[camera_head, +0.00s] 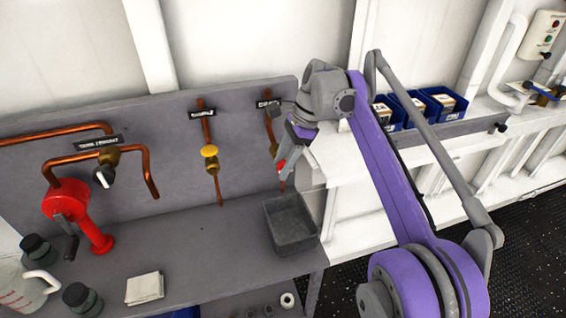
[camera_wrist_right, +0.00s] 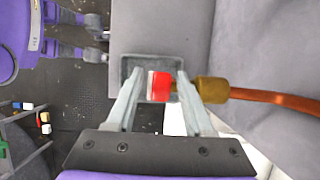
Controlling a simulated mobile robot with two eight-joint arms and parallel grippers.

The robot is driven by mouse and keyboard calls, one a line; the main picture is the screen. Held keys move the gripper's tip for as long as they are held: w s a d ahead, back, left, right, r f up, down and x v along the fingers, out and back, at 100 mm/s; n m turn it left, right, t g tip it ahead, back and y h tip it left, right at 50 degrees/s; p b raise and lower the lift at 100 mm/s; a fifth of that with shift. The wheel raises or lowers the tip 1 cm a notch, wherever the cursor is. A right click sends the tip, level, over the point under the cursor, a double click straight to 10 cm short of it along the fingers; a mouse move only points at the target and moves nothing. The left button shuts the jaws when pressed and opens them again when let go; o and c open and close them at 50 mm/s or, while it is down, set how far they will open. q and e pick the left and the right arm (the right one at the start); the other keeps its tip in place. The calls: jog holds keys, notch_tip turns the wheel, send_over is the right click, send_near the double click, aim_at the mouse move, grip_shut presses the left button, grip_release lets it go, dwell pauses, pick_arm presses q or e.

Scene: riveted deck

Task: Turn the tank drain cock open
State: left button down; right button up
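The drain cock is a brass valve (camera_wrist_right: 212,90) on a copper pipe with a red handle (camera_wrist_right: 160,87). In the head view a bit of the red handle (camera_head: 281,164) shows below the partly covered right-hand label (camera_head: 267,103); my wrist hides most of the valve. My right gripper (camera_wrist_right: 158,74) is at this cock, its two grey fingers one on each side of the red handle. The fingers look spread, with small gaps beside the handle; contact is not clear. The handle points away from the pipe, along its line, in the wrist view. My left gripper is not in view.
A grey bin (camera_head: 291,226) stands below the cock. A yellow-knobbed valve (camera_head: 209,152), a black-knobbed valve (camera_head: 108,160) and a red hand pump (camera_head: 70,203) are to the left. Blue boxes (camera_head: 443,104) stand on the right shelf. A white cloth (camera_head: 145,288) lies on the bench.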

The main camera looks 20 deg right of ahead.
grip_shut()
